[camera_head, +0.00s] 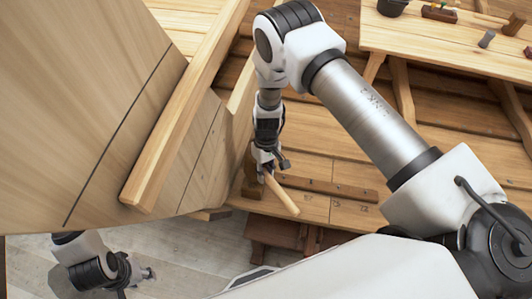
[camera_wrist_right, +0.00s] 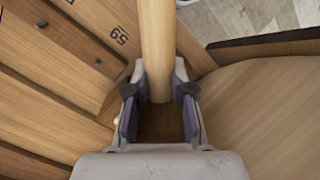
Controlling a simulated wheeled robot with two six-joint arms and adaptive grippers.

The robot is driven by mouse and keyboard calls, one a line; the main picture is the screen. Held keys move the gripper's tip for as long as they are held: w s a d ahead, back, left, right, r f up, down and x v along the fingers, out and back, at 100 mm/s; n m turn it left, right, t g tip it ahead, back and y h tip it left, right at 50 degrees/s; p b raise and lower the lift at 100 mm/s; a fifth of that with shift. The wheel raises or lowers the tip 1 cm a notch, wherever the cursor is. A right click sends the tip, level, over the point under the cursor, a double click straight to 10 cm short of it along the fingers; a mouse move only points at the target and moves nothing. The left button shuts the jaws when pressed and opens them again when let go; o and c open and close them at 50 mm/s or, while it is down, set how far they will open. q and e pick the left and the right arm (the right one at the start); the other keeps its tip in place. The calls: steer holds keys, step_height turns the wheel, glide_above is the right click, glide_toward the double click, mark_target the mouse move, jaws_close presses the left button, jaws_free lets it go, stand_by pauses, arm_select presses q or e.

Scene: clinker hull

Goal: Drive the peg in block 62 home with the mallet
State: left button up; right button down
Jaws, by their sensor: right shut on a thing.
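My right gripper (camera_head: 268,163) is shut on the mallet's pale wooden handle (camera_head: 282,196), beside the hull planking. The mallet's dark brown head (camera_head: 251,181) shows just left of the fingers. In the right wrist view the handle (camera_wrist_right: 158,45) runs between the purple-padded fingers (camera_wrist_right: 158,112), and a dark wooden block sits below it. A small pale round thing (camera_wrist_right: 115,122), possibly a peg end, shows left of the fingers. No label 62 is readable, so I cannot tell which block it is. My left gripper (camera_head: 143,274) hangs low at left, away from the mallet; its fingers are unclear.
A dark strip with small dots (camera_head: 325,186) lies on the planks near the mallet. A wooden bench (camera_head: 440,35) with a dark bucket (camera_head: 392,7) and small tools stands at upper right. The large hull side (camera_head: 90,90) and its rail (camera_head: 185,110) fill the left. Grey floor lies below.

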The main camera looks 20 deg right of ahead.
steer(key=v, duration=0.9)
steer(key=shift+w+f, duration=0.15)
steer(key=shift+w, duration=0.15)
steer(key=shift+s+d+r, duration=0.1)
steer(key=shift+s+r, duration=0.05)
steer(key=shift+r, duration=0.05)
steer(key=shift+s+r, duration=0.1)
steer(key=shift+s, duration=0.15)
steer(key=shift+w, duration=0.1)
steer(key=shift+f+b, duration=0.45)
steer(key=shift+b, duration=0.05)
steer(key=shift+f+g+b, duration=0.25)
steer(key=shift+g+b, duration=0.15)
steer(key=shift+b, duration=0.05)
steer(key=shift+r, duration=0.15)
